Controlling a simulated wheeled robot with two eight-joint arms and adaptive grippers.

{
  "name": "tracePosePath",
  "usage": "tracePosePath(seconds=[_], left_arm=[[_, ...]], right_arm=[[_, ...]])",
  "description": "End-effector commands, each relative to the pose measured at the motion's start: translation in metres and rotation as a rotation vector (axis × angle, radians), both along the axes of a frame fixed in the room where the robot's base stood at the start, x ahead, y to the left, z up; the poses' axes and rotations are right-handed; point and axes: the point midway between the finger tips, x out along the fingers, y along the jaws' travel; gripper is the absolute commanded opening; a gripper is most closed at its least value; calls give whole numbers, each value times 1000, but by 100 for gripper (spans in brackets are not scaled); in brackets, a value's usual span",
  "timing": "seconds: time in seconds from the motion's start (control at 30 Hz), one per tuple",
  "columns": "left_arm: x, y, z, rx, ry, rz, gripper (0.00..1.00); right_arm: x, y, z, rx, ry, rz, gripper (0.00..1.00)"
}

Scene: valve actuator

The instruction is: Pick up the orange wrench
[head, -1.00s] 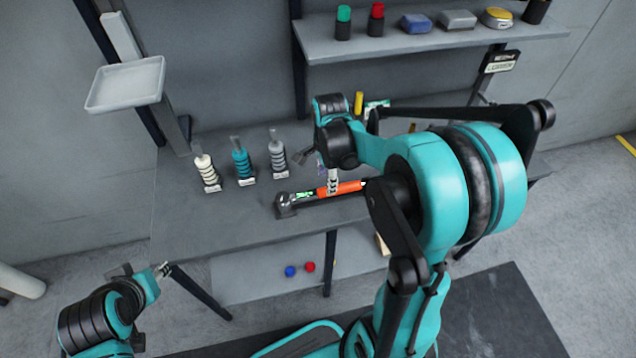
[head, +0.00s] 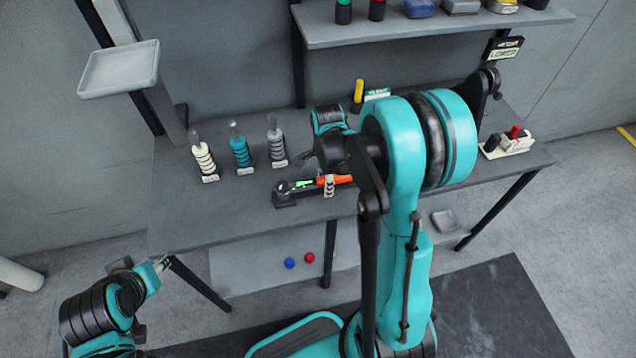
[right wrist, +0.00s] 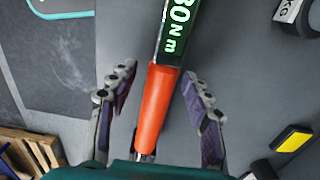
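The orange wrench lies on the grey workbench, its orange handle (head: 336,180) partly hidden by my right arm in the head view. In the right wrist view its orange handle (right wrist: 155,105) lies between the two fingers, and its dark shaft with a lit green "30 N m" display (right wrist: 176,30) runs up out of the frame. My right gripper (right wrist: 158,95) is open, its fingers apart on both sides of the handle with gaps. It is mostly hidden in the head view near the handle (head: 328,186). My left gripper (head: 162,265) is at lower left, away from the bench; its finger state is unclear.
White, teal and grey ribbed pieces (head: 240,152) stand on the workbench (head: 215,215) left of the wrench. A yellow-topped item (head: 358,92) stands behind. A small tray of parts (head: 508,143) sits at the right end. A shelf (head: 430,28) hangs above.

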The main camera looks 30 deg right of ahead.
Motion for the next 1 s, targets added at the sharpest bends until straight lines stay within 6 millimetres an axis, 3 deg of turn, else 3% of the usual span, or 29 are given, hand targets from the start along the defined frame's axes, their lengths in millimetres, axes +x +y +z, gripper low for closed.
tracePosePath(seconds=[0.03, 0.17, 0.63, 0.9, 1.0], left_arm=[[0, 0, 0, 0, 0, 0, 40], [0, 0, 0, 0, 0, 0, 40], [0, 0, 3, 0, 0, 0, 40], [0, 0, 18, 0, 0, 0, 40], [0, 0, 22, 0, 0, 0, 40]], right_arm=[[0, 0, 0, 0, 0, 0, 32], [0, 0, 0, 0, 0, 0, 0], [0, 0, 8, 0, 0, 0, 0], [0, 0, 47, 0, 0, 0, 0], [-17, -16, 57, 0, 0, -5, 0]])
